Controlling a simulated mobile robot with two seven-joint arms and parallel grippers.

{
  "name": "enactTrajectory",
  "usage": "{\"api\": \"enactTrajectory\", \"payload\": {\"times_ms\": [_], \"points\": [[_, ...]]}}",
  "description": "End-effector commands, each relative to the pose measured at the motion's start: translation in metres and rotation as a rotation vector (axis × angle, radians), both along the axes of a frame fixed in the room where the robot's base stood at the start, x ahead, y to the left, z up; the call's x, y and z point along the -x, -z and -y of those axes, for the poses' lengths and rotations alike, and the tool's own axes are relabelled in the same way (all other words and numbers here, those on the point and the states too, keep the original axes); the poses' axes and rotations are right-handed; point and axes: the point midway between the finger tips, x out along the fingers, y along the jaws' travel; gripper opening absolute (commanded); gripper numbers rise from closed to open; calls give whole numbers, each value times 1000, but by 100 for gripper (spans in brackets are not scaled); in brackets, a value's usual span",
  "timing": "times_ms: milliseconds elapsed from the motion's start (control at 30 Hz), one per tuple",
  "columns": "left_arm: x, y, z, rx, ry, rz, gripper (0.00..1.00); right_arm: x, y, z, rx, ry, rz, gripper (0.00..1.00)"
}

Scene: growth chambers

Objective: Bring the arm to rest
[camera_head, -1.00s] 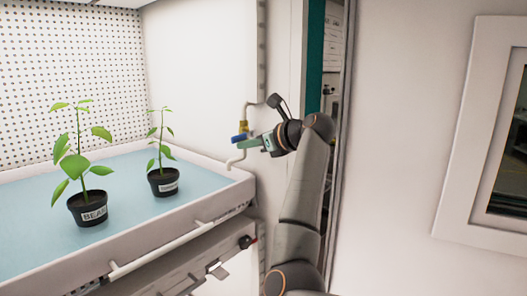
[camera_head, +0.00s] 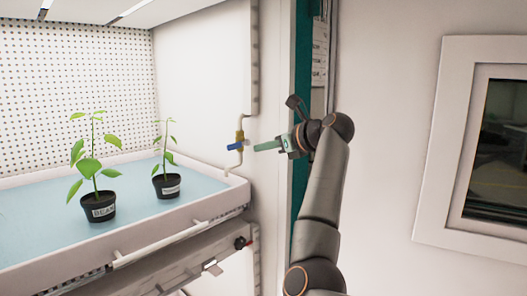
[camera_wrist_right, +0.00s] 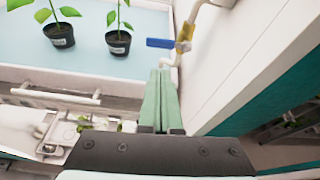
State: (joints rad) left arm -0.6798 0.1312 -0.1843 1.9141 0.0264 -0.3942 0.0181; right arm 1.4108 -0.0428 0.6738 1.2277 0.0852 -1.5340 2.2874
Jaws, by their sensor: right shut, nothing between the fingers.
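My right gripper (camera_head: 266,147) is shut and empty, its green fingers together and pointing left toward the blue valve handle (camera_head: 236,146). A small gap shows between the fingertips and the handle in the head view. In the right wrist view the closed fingers (camera_wrist_right: 160,88) point ahead, with the blue handle (camera_wrist_right: 160,43) just beyond their tips, apart from them. The handle sits on a brass valve (camera_head: 239,136) on a pale pipe at the chamber's right wall. My left gripper is not in view.
Two potted plants, one in a black pot (camera_head: 98,207) labelled BEAN and one in a smaller-looking pot (camera_head: 167,187), stand on the blue-floored tray (camera_head: 140,234). A rail (camera_head: 160,246) runs along the tray's front. A framed window (camera_head: 430,190) is at right.

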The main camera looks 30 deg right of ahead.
Motion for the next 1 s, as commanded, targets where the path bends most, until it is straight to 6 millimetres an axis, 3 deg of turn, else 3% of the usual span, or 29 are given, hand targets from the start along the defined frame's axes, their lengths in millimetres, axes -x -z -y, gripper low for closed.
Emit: {"api": "enactTrajectory", "payload": {"times_ms": [767,867,1000], "points": [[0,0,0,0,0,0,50,-1,2,2,12,2,-2,0],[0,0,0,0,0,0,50,-4,26,8,79,12,-10,0],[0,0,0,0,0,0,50,-9,93,23,311,25,-27,0]]}}
